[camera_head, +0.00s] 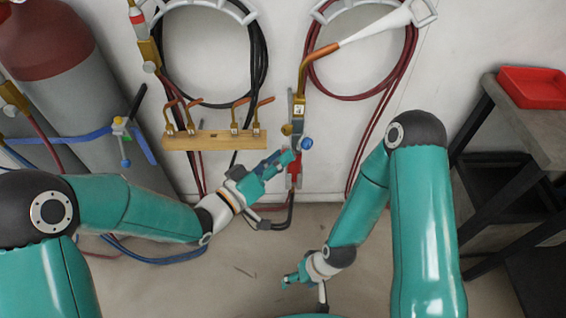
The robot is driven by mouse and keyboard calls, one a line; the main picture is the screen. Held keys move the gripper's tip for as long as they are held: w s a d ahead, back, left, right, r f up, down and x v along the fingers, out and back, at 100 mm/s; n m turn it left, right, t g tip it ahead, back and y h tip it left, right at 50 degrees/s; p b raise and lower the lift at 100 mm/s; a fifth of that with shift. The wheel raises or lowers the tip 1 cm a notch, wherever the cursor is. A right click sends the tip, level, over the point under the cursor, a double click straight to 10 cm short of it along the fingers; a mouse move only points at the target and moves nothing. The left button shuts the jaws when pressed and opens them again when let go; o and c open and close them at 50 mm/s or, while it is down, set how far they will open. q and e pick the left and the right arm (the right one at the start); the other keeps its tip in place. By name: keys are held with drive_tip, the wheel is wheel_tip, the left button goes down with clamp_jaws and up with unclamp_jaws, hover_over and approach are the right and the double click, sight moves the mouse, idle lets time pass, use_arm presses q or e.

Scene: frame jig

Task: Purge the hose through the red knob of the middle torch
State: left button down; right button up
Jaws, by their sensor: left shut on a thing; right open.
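The torch (299,108) hangs upright at the wall, with a brass neck and a tip (322,52) angled to the upper right. A blue knob (307,144) is on its right side and a yellow one (287,129) on its left. My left gripper (286,157) is shut at the torch's lower end, apparently on the red knob, which its fingers largely hide. Red parts (296,170) show just below the fingers. A pale cone (378,26) spreads from the tip to the upper right. My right gripper (292,279) is open and empty, low over the floor.
A wooden rack (214,140) with several brass nozzles is left of the torch. Coiled hoses hang on wall hooks above. Gas cylinders (62,105) stand at left. A dark shelf (515,150) with a red tray (532,86) stands at right. The floor in the middle is mostly clear.

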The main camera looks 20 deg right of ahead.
use_arm(q)
drive_tip(key=n+b, duration=0.1)
drive_tip(key=n, duration=0.5)
drive_tip(key=shift+f, duration=0.15)
idle(0.3)
drive_tip(key=c, duration=0.9)
unclamp_jaws()
drive_tip(key=shift+a, duration=0.15)
drive_tip(key=v, duration=1.1)
drive_tip(key=shift+s+a, duration=0.2)
drive_tip(key=shift+a, duration=0.1)
